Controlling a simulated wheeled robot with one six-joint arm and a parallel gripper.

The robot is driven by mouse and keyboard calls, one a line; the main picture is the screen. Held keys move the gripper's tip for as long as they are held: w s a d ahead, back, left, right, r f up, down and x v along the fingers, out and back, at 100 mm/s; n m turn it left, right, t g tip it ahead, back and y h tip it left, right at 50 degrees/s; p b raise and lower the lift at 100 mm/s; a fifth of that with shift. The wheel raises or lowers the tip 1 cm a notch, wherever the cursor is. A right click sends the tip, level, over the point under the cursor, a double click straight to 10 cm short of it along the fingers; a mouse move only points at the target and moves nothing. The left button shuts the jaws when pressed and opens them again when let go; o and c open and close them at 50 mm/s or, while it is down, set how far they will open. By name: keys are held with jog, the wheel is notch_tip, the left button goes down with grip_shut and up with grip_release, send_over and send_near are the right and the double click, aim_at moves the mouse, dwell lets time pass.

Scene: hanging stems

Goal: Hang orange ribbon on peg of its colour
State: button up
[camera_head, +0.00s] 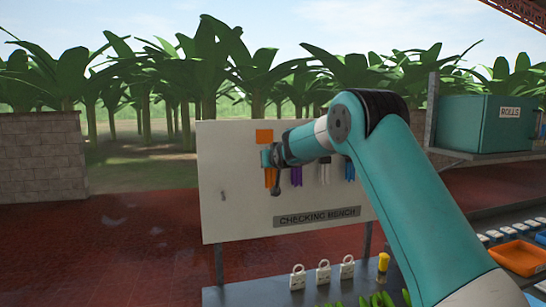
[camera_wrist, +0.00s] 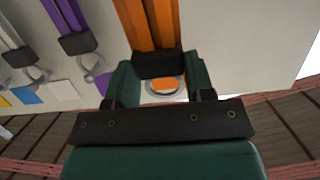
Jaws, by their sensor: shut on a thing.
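The orange ribbon (camera_head: 270,178) hangs down from my gripper (camera_head: 270,157) in front of the white board, at the left of the hanging row. In the wrist view the orange ribbon (camera_wrist: 150,22) has a black clip (camera_wrist: 160,64) and a pale ring between the fingers of my gripper (camera_wrist: 160,85). My gripper is shut on it. An orange square (camera_head: 264,136) is on the board just above my gripper; orange also shows through the ring. The orange peg is hidden, and I cannot tell whether the ring is around it.
Purple (camera_head: 296,176), white (camera_head: 324,172) and blue (camera_head: 349,170) ribbons hang close by on the right of the board (camera_head: 230,205). A shelf with a green box (camera_head: 490,122) is at the right. The board's left part is mostly free.

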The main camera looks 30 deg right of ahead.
jog(key=shift+p+x, duration=1.5)
jog(key=shift+x, duration=1.2)
jog(key=shift+r, duration=0.1)
jog(key=o, duration=1)
jog(key=b+v, duration=0.9)
jog(key=v, duration=0.8)
jog(key=shift+s+r, duration=0.1)
jog(key=shift+s, duration=0.05)
